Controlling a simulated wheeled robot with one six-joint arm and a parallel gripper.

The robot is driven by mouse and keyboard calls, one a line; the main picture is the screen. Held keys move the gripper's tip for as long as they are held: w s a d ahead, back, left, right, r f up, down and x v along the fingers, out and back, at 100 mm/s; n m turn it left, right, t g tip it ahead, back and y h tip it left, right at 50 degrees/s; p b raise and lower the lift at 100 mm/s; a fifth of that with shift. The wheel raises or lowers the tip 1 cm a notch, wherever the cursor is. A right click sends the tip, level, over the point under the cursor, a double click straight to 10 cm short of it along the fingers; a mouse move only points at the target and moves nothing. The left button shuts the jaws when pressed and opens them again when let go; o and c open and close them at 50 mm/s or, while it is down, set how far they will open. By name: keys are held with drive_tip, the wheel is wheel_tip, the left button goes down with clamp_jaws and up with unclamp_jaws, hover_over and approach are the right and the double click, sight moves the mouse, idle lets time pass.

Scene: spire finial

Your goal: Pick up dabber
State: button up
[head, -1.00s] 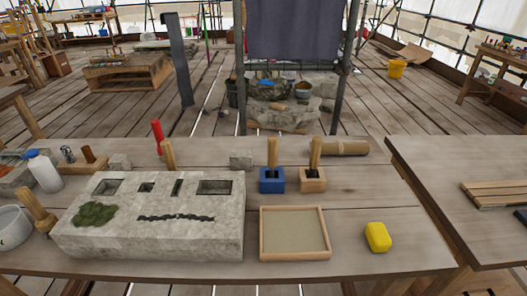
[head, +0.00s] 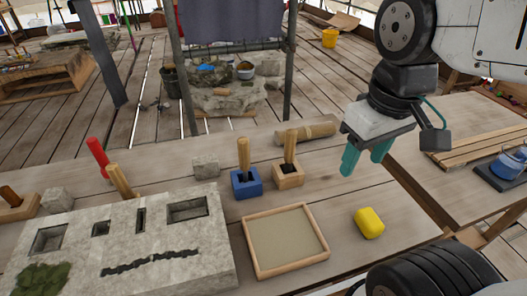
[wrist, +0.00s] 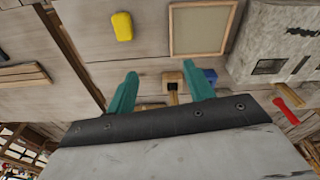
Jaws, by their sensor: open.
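Two wooden-handled tools stand upright at the table's middle, and I cannot tell which is the dabber. One handle (head: 244,152) rises from a blue block holder (head: 246,184). The other handle (head: 290,144) rises from a wooden block holder (head: 288,175). My gripper (head: 366,160) is open and empty, with teal fingers pointing down, to the right of both holders and above the table. In the wrist view the wooden holder (wrist: 173,78) and blue holder (wrist: 209,75) show near the right finger, which partly hides the blue one.
A stone block (head: 135,245) with slots fills the left. A framed tray (head: 284,271) and a yellow block (head: 369,222) lie in front. A bamboo piece (head: 307,130) lies behind the wooden holder. Red (head: 98,155) and wooden (head: 118,180) handles stand behind the stone.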

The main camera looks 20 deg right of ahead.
drive_tip(key=w+a+f+n, duration=0.1)
drive_tip(key=w+n, duration=1)
drive_tip(key=w, duration=0.1)
drive_tip(key=n+g, duration=0.1)
drive_tip(key=n, duration=0.9)
hover_over(290, 143)
drive_tip(key=f, duration=0.5)
drive_tip(key=shift+w+d, duration=0.2)
drive_tip(key=shift+d, duration=0.15)
drive_tip(key=shift+w+f+n, duration=0.3)
drive_tip(key=shift+w+f, duration=0.05)
drive_tip(key=shift+f, duration=0.2)
wheel_tip(290, 143, down, 7)
drive_tip(key=shift+w+f, duration=0.1)
drive_tip(key=shift+w, duration=0.05)
clamp_jaws()
